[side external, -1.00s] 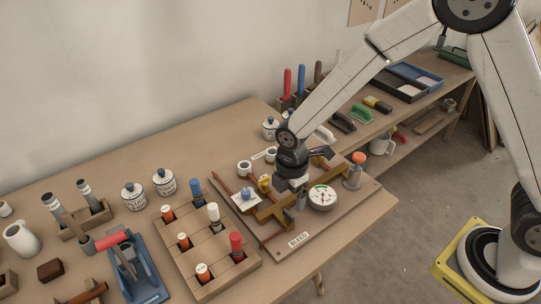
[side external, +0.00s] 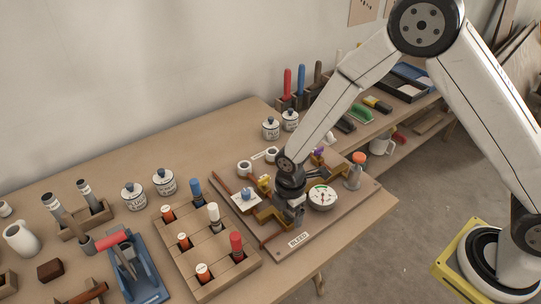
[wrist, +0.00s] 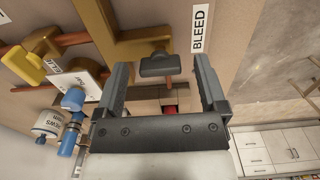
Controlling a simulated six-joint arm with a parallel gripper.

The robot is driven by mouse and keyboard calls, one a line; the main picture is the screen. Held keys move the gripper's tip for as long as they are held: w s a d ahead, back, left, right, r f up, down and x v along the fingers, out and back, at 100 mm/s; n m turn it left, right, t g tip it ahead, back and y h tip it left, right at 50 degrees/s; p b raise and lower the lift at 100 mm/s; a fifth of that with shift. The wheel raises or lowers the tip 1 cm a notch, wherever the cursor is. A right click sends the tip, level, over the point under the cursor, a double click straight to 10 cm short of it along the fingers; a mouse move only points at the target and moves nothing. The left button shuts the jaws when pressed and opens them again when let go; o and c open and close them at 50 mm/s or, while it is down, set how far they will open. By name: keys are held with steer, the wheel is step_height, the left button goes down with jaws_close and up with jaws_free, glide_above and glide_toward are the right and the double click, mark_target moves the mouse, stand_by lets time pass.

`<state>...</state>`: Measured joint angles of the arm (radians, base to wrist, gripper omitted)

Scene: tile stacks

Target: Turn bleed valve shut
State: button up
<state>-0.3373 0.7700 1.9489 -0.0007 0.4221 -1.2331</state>
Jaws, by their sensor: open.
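The BLEED label (side external: 298,240) is at the front edge of the valve board (side external: 275,252); it also shows in the wrist view (wrist: 200,30). Next to it in the wrist view is a dark grey bar handle (wrist: 160,65) on a brass valve body (wrist: 130,43). My gripper (wrist: 161,66) is open, with one finger on each side of this handle and visible gaps. In the side view my gripper (side external: 290,214) is low over the board's front part and hides the handle. Whether the fingers reach down to the handle's depth is hard to tell.
A round gauge (side external: 322,196) stands close right of my gripper. A block of coloured pegs (side external: 225,265) stands to the left.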

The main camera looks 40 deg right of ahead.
jaws_close()
steer(key=shift+m, duration=0.3)
steer(key=m, duration=0.8)
steer(key=shift+m, duration=0.4)
steer(key=m, duration=0.8)
steer(key=shift+m, duration=0.3)
